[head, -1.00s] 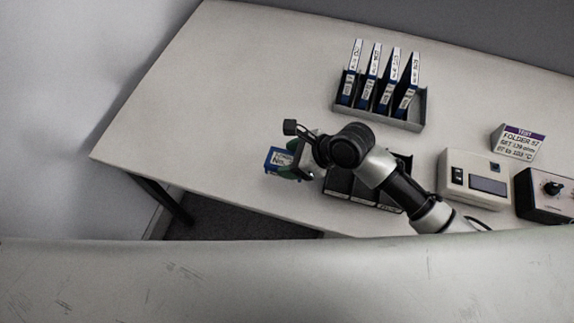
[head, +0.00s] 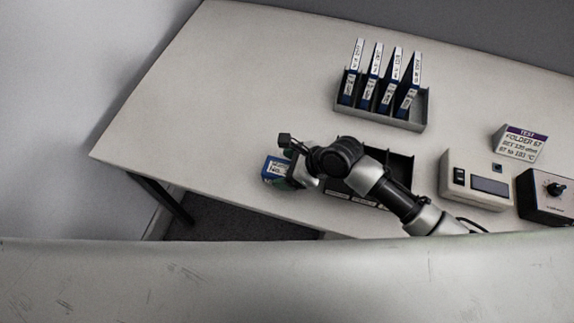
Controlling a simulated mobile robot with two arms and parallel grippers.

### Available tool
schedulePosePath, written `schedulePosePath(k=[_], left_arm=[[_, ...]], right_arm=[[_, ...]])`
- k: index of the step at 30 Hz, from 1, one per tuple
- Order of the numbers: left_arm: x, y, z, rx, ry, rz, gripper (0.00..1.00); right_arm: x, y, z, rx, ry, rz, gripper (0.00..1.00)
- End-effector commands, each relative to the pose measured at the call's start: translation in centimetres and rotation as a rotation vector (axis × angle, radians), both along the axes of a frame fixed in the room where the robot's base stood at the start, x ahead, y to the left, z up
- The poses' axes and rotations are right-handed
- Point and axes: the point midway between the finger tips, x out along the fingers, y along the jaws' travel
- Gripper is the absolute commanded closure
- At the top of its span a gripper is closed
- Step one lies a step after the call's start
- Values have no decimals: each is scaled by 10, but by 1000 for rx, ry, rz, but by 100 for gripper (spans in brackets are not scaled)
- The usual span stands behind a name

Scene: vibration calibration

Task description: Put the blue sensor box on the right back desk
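The blue sensor box (head: 275,169) with a white label is at the left end of my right gripper (head: 287,170), over the front left part of the desk (head: 190,110). The gripper's green-tipped fingers are on both sides of the box and appear closed on it. I cannot tell whether the box touches the desk top. My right arm reaches in from the lower right and hides part of a dark tray. My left gripper is not in view.
A grey rack (head: 408,124) with several blue folders stands at the back. The dark tray (head: 401,166) lies right of the gripper. A beige device (head: 474,177), a test sign (head: 520,143) and a dark knob box (head: 548,194) stand at right. The desk's left part is clear.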

Motion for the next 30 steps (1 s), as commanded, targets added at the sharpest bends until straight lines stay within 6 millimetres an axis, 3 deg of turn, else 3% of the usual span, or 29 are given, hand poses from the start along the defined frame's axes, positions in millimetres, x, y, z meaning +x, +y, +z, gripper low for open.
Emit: schedulePosePath(k=[11, 30], left_arm=[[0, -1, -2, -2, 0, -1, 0], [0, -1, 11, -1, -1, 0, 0]], right_arm=[[0, 0, 3, 0, -3, 1, 13], [-24, -75, 82, -1, 0, 0, 13]])
